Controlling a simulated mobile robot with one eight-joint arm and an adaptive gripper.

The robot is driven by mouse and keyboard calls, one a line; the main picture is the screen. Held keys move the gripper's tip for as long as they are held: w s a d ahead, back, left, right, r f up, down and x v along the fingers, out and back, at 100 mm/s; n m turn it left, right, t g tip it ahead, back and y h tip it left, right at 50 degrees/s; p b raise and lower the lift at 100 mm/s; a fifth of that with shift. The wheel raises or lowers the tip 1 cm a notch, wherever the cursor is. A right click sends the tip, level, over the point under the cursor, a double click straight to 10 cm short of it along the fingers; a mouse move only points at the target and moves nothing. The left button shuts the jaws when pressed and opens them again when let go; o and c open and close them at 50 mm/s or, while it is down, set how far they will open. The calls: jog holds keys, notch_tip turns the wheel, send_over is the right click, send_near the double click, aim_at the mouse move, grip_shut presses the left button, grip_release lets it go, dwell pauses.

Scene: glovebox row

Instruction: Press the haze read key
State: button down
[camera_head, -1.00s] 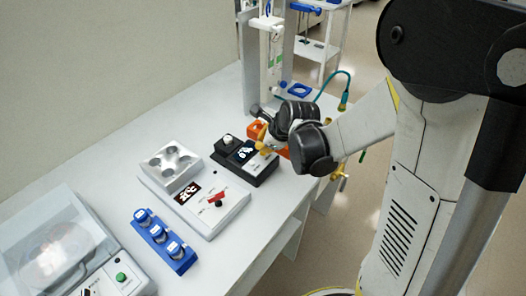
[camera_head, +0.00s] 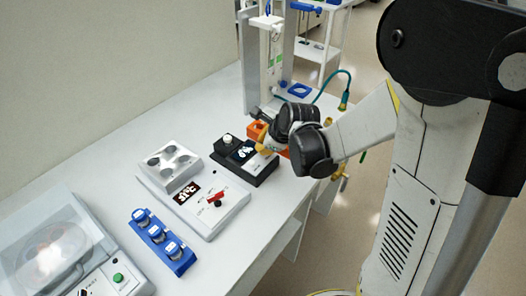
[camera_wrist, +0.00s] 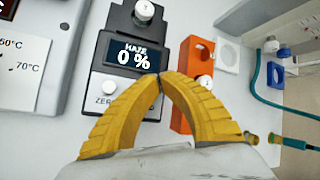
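The haze meter (camera_wrist: 117,105) is a dark box with a grey key panel, a pale knob and a display (camera_wrist: 130,56) reading "HAZE 0 %". It also shows in the head view (camera_head: 257,172), on the bench. A pale round key (camera_wrist: 108,87) labelled "ZERO" sits on its lower left. The lower right of the panel, including any read key there, is hidden behind my yellow fingers. My gripper (camera_wrist: 160,78) is shut and empty, its fingertips together over the right side of the meter. It also shows in the head view (camera_head: 264,149). I cannot tell whether the tips touch the meter.
An orange block (camera_wrist: 195,58) stands close to the right of the meter. A hotplate-like unit (camera_head: 230,215) with a red-marked dial is left of it. A blue rack (camera_head: 183,262) with several capped jars and a clear-lidded machine (camera_head: 85,215) lie nearer. A teal hose runs behind.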

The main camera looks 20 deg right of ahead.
jog(key=shift+f, duration=0.25)
jog(key=shift+r, duration=0.15)
dwell(0.4)
jog(key=shift+r+p, duration=0.35)
jog(key=shift+r, duration=0.3)
jog(key=shift+r, duration=0.1)
notch_tip(320, 180, up, 5)
jog(key=p, duration=0.4)
dwell(0.6)
